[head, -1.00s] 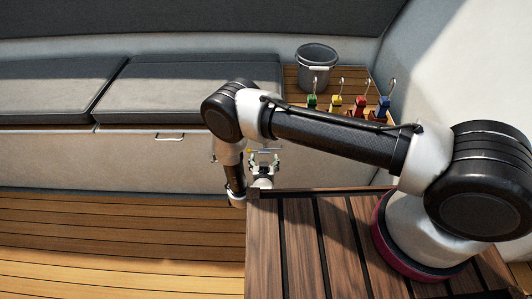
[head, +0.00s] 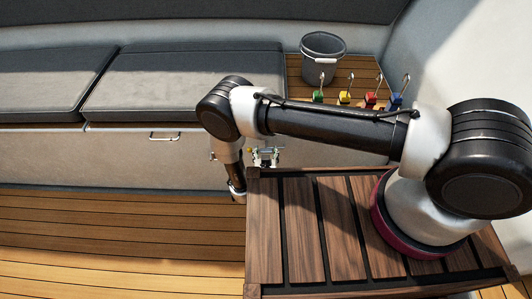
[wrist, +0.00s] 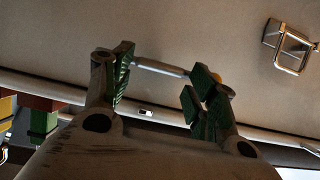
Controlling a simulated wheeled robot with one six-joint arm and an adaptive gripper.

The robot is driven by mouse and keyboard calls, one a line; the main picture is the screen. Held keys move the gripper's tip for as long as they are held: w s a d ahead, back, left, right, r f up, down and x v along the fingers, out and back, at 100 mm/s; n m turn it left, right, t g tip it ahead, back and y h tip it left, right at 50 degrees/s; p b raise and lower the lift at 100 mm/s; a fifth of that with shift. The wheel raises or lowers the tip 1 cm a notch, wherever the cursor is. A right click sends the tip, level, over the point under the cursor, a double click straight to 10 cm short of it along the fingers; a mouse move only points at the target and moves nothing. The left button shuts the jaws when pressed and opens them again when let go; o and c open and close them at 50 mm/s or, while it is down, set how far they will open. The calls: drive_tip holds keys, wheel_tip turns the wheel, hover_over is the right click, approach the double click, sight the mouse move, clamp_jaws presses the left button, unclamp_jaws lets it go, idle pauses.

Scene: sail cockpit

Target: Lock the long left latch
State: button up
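My gripper (head: 266,157) is in front of the pale locker front under the seat. In the wrist view its two green-padded fingers (wrist: 163,83) are spread apart and hold nothing that I can see. A long thin silver bar with a yellowish end, likely the long latch (wrist: 160,68), shows between and just beyond the fingertips. I cannot tell whether the fingers touch it. In the head view a small yellow part of it (head: 250,150) shows beside the gripper. Its base is hidden.
A metal handle (head: 165,136) is on the locker front to the left; a square metal fitting (wrist: 290,47) shows in the wrist view. A grey bucket (head: 322,60) and several coloured blocks with hooks stand on the wooden shelf (head: 294,72). Open wooden floor (head: 110,230) lies at left.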

drive_tip(key=c, duration=0.8)
drive_tip(key=shift+c, duration=0.2)
